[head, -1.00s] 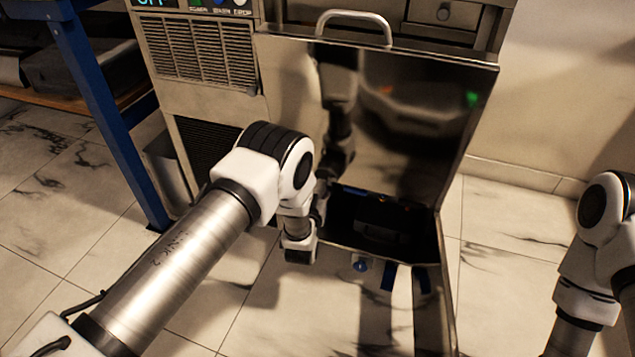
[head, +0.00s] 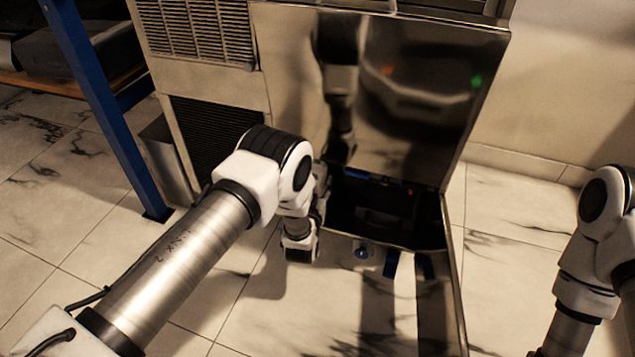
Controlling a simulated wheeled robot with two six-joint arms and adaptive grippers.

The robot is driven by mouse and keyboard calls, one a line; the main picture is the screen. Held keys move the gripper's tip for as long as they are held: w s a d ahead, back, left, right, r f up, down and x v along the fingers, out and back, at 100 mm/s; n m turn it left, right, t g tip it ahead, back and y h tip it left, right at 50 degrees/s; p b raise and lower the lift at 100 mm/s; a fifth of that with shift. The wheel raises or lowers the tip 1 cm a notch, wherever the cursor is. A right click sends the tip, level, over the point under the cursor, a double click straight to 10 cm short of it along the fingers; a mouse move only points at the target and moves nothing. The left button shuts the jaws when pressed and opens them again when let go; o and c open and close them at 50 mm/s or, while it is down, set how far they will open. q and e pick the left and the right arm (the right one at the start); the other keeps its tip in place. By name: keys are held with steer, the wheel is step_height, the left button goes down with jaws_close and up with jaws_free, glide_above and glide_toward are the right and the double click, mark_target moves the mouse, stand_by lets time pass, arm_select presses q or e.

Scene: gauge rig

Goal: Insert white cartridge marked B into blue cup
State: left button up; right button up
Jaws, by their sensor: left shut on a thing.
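My left gripper (head: 322,195) is small and dark, beyond the white wrist of my left arm, at the left edge of the dark opening in the metal cabinet. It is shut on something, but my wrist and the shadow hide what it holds. No white cartridge and no letter B can be made out. A small round blue thing (head: 362,252) shows just below the opening, right of my wrist; it may be the blue cup, but I cannot tell. My right arm shows at the right edge; its gripper is out of view.
The metal cabinet (head: 290,110) has a shiny, reflective front panel (head: 420,90) above the dark opening (head: 385,215). A blue strip (head: 391,262) is beside the round blue thing. A blue post (head: 105,120) stands at left. Marble-patterned floor (head: 515,265) is clear at right.

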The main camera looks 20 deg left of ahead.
arm_select(q)
steer(key=shift+p, duration=0.4)
stand_by(1.0)
steer(key=shift+f+b, duration=1.75)
steer(key=shift+f, duration=0.65)
steer(key=shift+r, duration=0.1)
steer(key=shift+r+p, duration=1.9)
steer(key=shift+r, duration=0.1)
steer(key=shift+p, duration=0.3)
steer(key=shift+f+b, duration=1.45)
steer(key=shift+f, duration=0.55)
